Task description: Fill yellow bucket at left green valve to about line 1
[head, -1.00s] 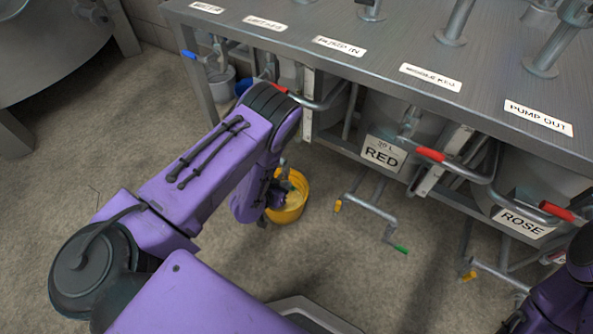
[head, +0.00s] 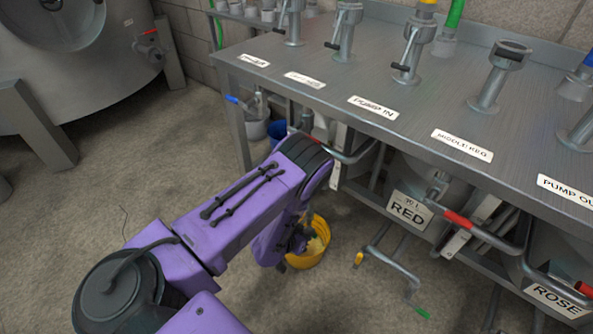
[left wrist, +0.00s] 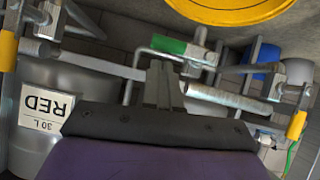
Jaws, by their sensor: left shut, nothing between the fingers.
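The yellow bucket (head: 309,252) stands on the floor below the bench front, left of the RED keg, partly hidden by my left arm. Its rim also shows at the top of the left wrist view (left wrist: 230,12). My left gripper (head: 299,238) is shut and empty and overlaps the bucket in the head view; I cannot tell whether they touch. In the left wrist view its fingers (left wrist: 165,85) point toward pipework with a green valve handle (left wrist: 168,45). The bucket's level and lines are not readable.
The metal bench (head: 400,110) carries labels and upright valves. The RED sign (head: 408,210) and red-handled pipes (head: 458,220) stick out below its edge. A blue bucket (head: 278,130) stands behind the bench leg. The floor at left (head: 130,150) is clear.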

